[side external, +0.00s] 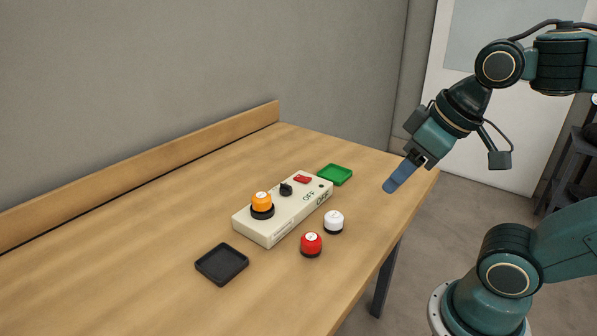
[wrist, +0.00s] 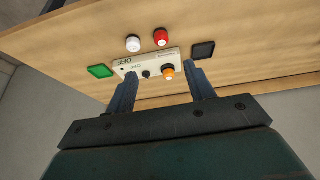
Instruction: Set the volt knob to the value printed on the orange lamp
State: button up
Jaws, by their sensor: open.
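The volt knob (side external: 286,189) is a small black knob on top of the cream control box (side external: 266,234); it also shows in the wrist view (wrist: 147,74). Its pointer setting is too small to read. The orange lamp (side external: 262,200) sits in a black ring at the box's near-left end, and shows in the wrist view (wrist: 168,71). A small mark is on its top, but I cannot read the value. My gripper (side external: 390,187) is open and empty, high above the table's right edge and well apart from the box. Its two blue fingers (wrist: 162,84) show in the wrist view.
A red lamp (side external: 311,243) and a white lamp (side external: 334,221) stand on the table in front of the box. A black tray (side external: 221,281) lies to the left, a green tray (side external: 335,174) behind. A red switch (side external: 303,179) is on the box. A wooden ledge (side external: 150,180) runs along the wall.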

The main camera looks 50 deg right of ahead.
jog(key=w+d+r+n+g, duration=0.1)
jog(key=w+d+r+n, duration=0.15)
jog(key=w, duration=0.65)
jog(key=n+g, duration=0.4)
jog(key=n, duration=0.1)
send_over(286, 184)
notch_tip(286, 184, down, 10)
jog(key=shift+r, duration=0.2)
jog(key=shift+f, duration=0.15)
notch_tip(286, 184, down, 14)
jog(key=shift+r, duration=0.25)
